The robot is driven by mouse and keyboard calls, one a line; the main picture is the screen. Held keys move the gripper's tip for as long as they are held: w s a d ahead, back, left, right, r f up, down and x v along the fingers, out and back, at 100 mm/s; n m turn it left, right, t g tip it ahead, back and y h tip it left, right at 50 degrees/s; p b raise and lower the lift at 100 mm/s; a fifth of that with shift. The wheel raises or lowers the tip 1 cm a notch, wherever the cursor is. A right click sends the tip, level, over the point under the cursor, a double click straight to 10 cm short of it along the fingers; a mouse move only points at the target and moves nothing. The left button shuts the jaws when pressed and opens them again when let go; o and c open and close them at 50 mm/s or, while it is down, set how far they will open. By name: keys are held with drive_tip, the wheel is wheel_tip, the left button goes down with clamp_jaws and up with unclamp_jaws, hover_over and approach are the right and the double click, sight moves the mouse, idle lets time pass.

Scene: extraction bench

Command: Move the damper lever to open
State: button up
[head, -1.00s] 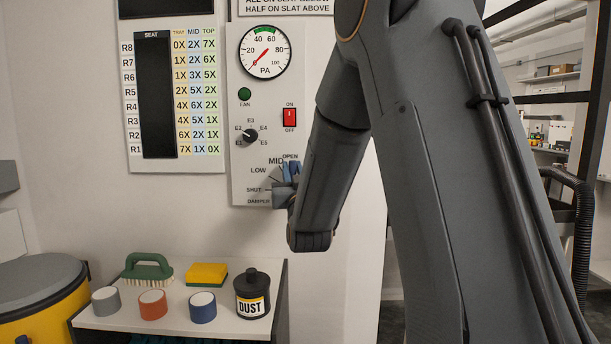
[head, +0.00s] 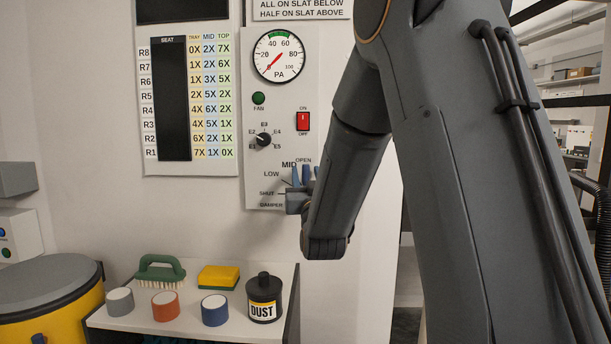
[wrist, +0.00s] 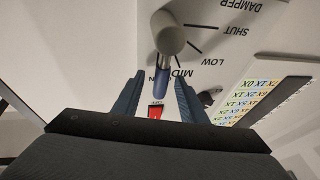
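The damper lever (wrist: 171,38) shows in the wrist view as a grey round hub with a blue-grey handle, in front of the upside-down damper scale. Its handle tip points close to the MID mark, with part of another label just left of it; parallax hides the exact setting. My gripper (wrist: 159,77) is open, with one blue finger on each side of the handle tip and gaps visible. In the head view my gripper (head: 305,177) is at the bottom of the control panel (head: 258,188), beside the OPEN and MID labels, and hides most of the lever.
Above the scale are a selector knob (head: 264,139), a red switch (head: 303,121), a green fan light (head: 258,98) and a pressure gauge (head: 279,57) reading low. Below, a shelf (head: 240,328) holds a black DUST jar (head: 264,297), a brush, a sponge and round pots.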

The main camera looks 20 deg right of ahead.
drive_tip(key=b+v, duration=0.1)
drive_tip(key=v, duration=0.6)
idle(0.3)
